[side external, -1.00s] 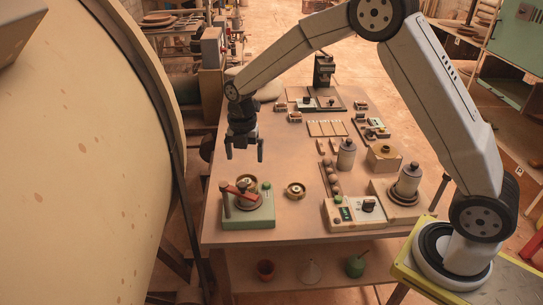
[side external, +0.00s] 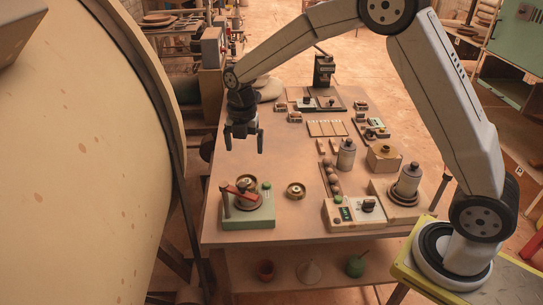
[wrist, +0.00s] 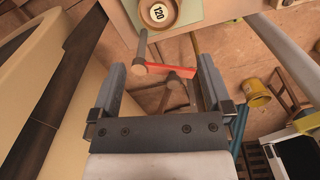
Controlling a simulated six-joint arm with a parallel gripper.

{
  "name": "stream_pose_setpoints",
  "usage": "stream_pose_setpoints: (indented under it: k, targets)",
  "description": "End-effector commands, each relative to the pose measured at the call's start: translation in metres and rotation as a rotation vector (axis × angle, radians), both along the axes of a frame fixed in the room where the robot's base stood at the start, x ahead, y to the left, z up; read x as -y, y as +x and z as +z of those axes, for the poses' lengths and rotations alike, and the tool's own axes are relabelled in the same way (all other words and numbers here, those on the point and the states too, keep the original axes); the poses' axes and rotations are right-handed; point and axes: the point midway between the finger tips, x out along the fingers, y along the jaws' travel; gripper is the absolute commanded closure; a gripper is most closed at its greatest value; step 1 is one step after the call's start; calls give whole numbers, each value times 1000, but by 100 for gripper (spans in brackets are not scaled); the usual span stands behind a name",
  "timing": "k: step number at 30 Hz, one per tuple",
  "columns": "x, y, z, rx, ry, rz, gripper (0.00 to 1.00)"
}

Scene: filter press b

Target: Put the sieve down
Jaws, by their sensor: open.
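A round disc marked 120 (wrist: 158,13), which may be the sieve, sits on a pale green base in the wrist view. In the side view a green unit (side external: 262,215) stands near the table's front left corner, with a round brown piece and a red lever (side external: 240,190) on top. A small brass ring dish (side external: 295,190), possibly a sieve too, lies flat on the table to its right. My gripper (side external: 244,142) is open and empty, well above the table and behind the green unit in the picture. It also shows open in the wrist view (wrist: 161,72).
Bottles (side external: 346,155), a control box (side external: 355,212), a row of round balls (side external: 332,179) and small blocks stand to the right. A press (side external: 323,72) stands at the back. The table (side external: 265,165) is clear left of centre. A large cream drum (side external: 80,150) borders the left.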

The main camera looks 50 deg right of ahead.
Motion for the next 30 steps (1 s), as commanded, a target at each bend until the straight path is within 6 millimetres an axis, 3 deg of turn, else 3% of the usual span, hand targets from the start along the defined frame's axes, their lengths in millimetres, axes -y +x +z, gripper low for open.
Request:
stream_pose_setpoints:
  k: [5,11,30]
  targets:
    - [2,-8,2,10,1,-88,0]
    - [5,-28,3,34,8,-319,0]
    - [17,-125,0,119,99,-1312,0]
